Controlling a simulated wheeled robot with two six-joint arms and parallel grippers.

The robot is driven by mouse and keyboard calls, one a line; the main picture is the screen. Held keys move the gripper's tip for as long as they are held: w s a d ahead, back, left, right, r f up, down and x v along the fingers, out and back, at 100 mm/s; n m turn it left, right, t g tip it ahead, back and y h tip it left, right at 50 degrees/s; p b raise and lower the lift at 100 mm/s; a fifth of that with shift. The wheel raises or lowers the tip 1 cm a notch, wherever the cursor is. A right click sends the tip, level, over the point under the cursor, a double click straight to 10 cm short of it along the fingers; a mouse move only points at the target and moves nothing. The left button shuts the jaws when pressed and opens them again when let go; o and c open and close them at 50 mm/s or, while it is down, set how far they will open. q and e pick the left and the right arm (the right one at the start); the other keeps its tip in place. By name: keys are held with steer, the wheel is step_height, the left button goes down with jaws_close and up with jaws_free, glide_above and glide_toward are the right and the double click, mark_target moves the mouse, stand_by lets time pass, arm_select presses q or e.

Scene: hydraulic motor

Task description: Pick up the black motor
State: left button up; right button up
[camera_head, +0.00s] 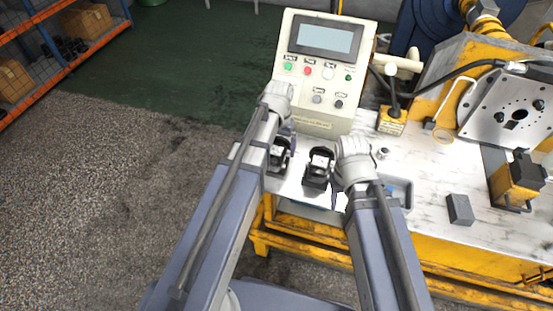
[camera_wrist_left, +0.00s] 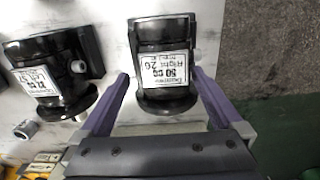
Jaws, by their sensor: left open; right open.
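Two black motors stand side by side on the white bench top. The left motor (camera_head: 279,157) is partly hidden by my left arm in the head view; the other motor (camera_head: 318,168) stands to its right. The second black motor (camera_wrist_left: 55,72), also labelled, is at the left there. My left gripper (camera_head: 284,130) is at the left motor in the head view. My right gripper (camera_head: 338,188) is open beside the right motor.
A control box (camera_head: 322,75) with a screen and buttons stands behind the motors. A grey block (camera_head: 460,209) and a metal plate fixture (camera_head: 508,110) are on the right. A small metal fitting (camera_head: 382,153) lies near my right wrist. The bench edge is close in front.

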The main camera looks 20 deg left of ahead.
arm_select(q)
steer(key=shift+c, duration=0.4)
jaws_close()
stand_by(0.4)
